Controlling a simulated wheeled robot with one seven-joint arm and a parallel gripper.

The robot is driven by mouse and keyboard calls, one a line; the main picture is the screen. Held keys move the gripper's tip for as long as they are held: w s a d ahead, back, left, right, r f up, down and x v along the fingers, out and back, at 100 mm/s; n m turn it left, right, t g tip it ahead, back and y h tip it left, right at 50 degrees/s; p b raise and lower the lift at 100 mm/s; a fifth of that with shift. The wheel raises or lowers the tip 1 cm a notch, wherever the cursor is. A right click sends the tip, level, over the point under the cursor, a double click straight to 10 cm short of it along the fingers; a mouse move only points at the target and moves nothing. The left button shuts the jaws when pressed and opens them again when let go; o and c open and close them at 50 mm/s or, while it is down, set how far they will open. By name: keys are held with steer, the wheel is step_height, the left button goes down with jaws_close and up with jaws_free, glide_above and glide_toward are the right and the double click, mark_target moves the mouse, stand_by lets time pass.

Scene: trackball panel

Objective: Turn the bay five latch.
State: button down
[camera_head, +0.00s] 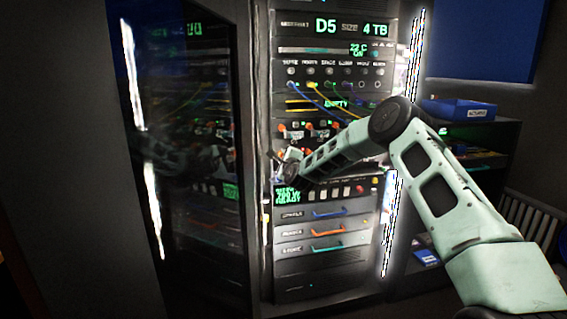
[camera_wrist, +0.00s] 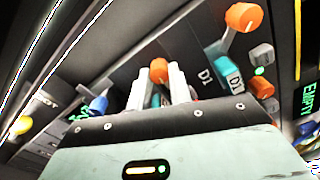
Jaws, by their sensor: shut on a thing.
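My gripper (camera_wrist: 167,86) reaches the rack's panel and its two pale fingers are closed around a latch with an orange knob (camera_wrist: 158,68). Only part of this latch shows between the fingers. In the head view my gripper (camera_head: 290,157) is small, at the left of the drive bay rows, and hides what it holds. I cannot read a bay number on the held latch. Another orange latch (camera_wrist: 244,17) stands beside it, with teal and dark tags marked D1 nearby.
The rack (camera_head: 330,285) has a green display reading D5, 4 TB (camera_head: 340,27) above rows of cables. Drawers with coloured handles (camera_head: 328,212) lie below. An open glass door (camera_head: 190,200) stands at the left. A blue bin (camera_head: 457,109) sits on a shelf at the right.

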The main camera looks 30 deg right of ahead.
steer(key=n+b, duration=0.4)
steer(key=n, duration=0.6)
steer(key=shift+n, duration=0.3)
stand_by(0.4)
steer(key=c, duration=1.3)
jaws_free()
steer(key=v, duration=1.7)
steer(key=shift+s+r, duration=0.15)
steer(key=shift+s, duration=0.1)
